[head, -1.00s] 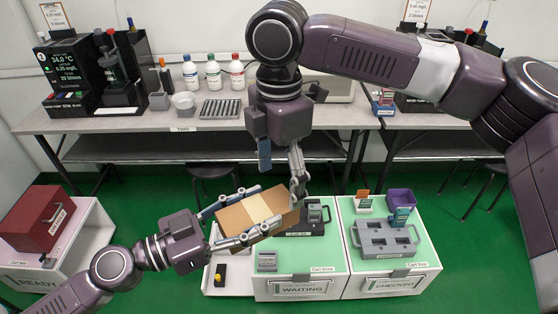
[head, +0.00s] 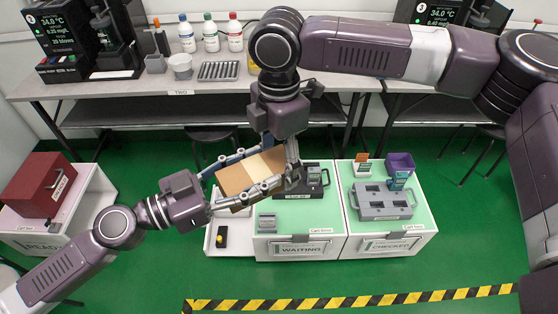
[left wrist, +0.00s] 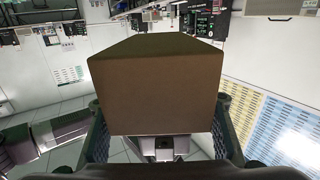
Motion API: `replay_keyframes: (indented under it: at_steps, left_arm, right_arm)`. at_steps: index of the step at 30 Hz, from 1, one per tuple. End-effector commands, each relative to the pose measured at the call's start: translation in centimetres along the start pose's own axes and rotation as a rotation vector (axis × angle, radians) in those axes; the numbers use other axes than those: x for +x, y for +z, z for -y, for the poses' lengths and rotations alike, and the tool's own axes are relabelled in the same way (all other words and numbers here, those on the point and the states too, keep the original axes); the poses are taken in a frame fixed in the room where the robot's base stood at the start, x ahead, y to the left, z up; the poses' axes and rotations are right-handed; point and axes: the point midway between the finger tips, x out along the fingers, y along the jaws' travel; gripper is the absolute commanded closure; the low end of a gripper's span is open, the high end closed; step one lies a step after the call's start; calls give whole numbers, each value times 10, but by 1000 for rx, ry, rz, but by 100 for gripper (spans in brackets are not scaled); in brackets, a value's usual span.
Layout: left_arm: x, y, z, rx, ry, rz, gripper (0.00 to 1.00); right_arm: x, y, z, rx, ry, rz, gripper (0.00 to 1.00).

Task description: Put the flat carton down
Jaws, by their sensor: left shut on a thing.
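The flat carton (head: 236,177) is a brown box with a paler tape band, held tilted in the air in the head view. My left gripper (head: 270,164) is shut on it, with one finger along each long side. In the left wrist view the carton (left wrist: 155,95) fills the middle, between the two fingers. My right gripper (head: 279,150) points down beside the carton's right end. Its fingers look apart, partly hidden by the carton and left gripper. I cannot tell whether it touches the carton.
Below are the white WAITING cart (head: 301,249) with a green top and grey holders, and the CHECKED cart (head: 389,246) with a grey tray (head: 383,203) and purple bin (head: 400,163). A red case (head: 38,186) stands at left. A bench (head: 130,98) runs behind.

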Motion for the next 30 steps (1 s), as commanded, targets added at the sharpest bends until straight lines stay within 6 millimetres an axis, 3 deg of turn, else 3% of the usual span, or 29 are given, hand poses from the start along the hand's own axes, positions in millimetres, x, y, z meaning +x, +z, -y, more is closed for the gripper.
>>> replay_keyframes:
  at_steps: [1, 8, 9, 15, 25, 30]
  left_arm:
    - [0, -1, 0, 1, 0, -1, 81]
    - [0, -1, 0, 0, 1, -2, 81]
    - [0, -1, -1, -1, 1, -2, 49]
    - [0, -1, -1, 0, 1, -1, 30]
    - [-2, 0, 0, -1, 0, 0, 30]
    - [-13, 1, 0, -6, -1, 0, 30]
  right_arm:
    - [0, 0, 0, 0, 0, 0, 53]
    - [0, 0, 0, 0, 1, 0, 79]
    - [-1, 0, -1, 0, 2, 0, 81]
    - [-1, 0, -1, 0, 2, 0, 81]
    - [-1, 0, 0, 0, 1, 0, 81]
    - [-1, 0, 0, 0, 1, 0, 81]
